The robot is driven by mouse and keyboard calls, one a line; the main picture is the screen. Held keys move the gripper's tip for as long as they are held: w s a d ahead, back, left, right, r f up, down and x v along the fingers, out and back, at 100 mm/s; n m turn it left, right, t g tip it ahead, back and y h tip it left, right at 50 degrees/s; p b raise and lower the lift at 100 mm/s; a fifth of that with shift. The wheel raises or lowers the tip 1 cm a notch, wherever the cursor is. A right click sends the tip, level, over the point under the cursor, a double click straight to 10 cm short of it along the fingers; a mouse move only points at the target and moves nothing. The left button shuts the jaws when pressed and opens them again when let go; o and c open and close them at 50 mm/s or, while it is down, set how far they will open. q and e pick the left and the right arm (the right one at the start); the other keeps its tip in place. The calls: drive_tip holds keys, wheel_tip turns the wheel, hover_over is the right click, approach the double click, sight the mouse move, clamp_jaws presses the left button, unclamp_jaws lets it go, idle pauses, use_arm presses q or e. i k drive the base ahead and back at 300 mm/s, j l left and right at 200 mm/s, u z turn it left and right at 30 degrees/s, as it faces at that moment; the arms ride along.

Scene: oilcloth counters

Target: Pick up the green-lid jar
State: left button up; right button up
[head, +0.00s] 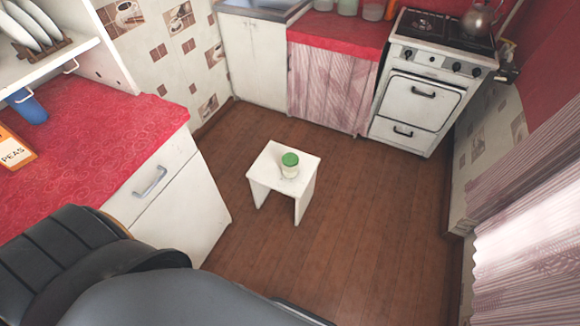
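The green-lid jar (289,171) stands upright on a small white stool (267,162) in the middle of the floor, in the head view. Its lid is green and its body is pale; the contents are too small to tell. Nothing touches the jar except the stool top. Neither of my grippers shows in the head view. Dark grey parts of my own body fill the lower left of the picture, well apart from the stool.
A red-topped white counter (95,125) stands at left, with a blue cup (30,106) and an orange PEAS packet (12,150). A white stove (415,95) and red-topped cabinet (338,32) stand at the back. A curtain (535,235) hangs at right. Brown floor (365,215) around the stool is clear.

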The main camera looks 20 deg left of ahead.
sight(290, 164)
drive_tip(key=i+u, duration=0.1)
drive_tip(key=u, duration=0.35)
drive_tip(key=i+l+u, duration=0.1)
drive_tip(key=u, duration=0.35)
drive_tip(key=l+u, duration=0.1)
drive_tip(key=u, duration=0.3)
drive_tip(key=i+l+u, duration=0.1)
drive_tip(key=u, duration=0.35)
drive_tip(key=l+u, duration=0.15)
drive_tip(key=u, duration=0.3)
drive_tip(key=l+u, duration=0.15)
drive_tip(key=u, duration=0.3)
drive_tip(key=l+u, duration=0.15)
drive_tip(key=l, duration=0.35)
drive_tip(key=l+u, duration=0.15)
drive_tip(key=l, duration=0.35)
drive_tip(key=k+l+u, duration=0.1)
drive_tip(key=l, duration=0.4)
drive_tip(key=k+l+u, duration=0.15)
drive_tip(key=l, duration=0.35)
drive_tip(key=l+u, duration=0.15)
drive_tip(key=l, duration=0.35)
drive_tip(key=k+l+u, duration=0.15)
drive_tip(key=l, duration=0.3)
